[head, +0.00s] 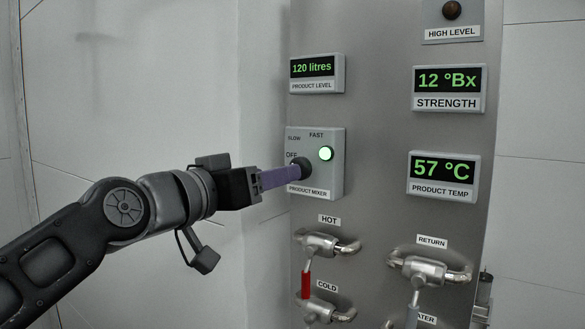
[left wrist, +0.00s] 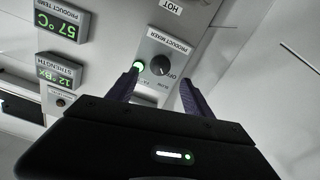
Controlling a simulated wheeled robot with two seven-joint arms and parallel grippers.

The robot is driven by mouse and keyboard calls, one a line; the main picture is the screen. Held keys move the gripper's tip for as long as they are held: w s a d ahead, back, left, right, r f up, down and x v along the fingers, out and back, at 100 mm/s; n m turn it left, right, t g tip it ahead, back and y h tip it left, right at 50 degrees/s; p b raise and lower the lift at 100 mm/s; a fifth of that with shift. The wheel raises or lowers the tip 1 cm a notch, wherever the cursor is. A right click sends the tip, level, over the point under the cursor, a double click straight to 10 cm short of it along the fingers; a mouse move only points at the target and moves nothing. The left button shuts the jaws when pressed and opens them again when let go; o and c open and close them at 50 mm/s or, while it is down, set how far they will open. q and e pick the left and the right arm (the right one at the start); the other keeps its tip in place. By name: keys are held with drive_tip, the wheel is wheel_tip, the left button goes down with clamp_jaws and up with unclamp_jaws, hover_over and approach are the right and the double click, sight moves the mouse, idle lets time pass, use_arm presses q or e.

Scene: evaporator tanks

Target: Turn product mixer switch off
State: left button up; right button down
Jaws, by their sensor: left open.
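The product mixer box (head: 336,181) is a grey panel box marked OFF, SLOW and FAST, with a lit green lamp (head: 326,153). Its dark round switch knob (head: 305,167) is partly behind my left gripper (head: 297,172) in the head view. In the left wrist view the knob (left wrist: 160,65) shows between the two purple fingers of my left gripper (left wrist: 160,78). The fingers are apart, one on either side of the knob, with the lamp close to the left finger. Contact with the knob and its pointer direction cannot be made out. My right gripper is out of view.
A product level display (head: 312,70) sits above the box. The strength (head: 448,88) and product temp (head: 443,175) displays are to the right. Below are pipe valves, including the hot valve with a red handle (head: 305,285). White wall is at the left.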

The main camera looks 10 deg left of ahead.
sight(302, 168)
use_arm(q)
drive_tip(key=p+x, duration=0.2)
drive_tip(key=x, duration=0.5)
drive_tip(key=shift+s+a, duration=0.1)
drive_tip(key=shift+c, duration=0.6)
clamp_jaws()
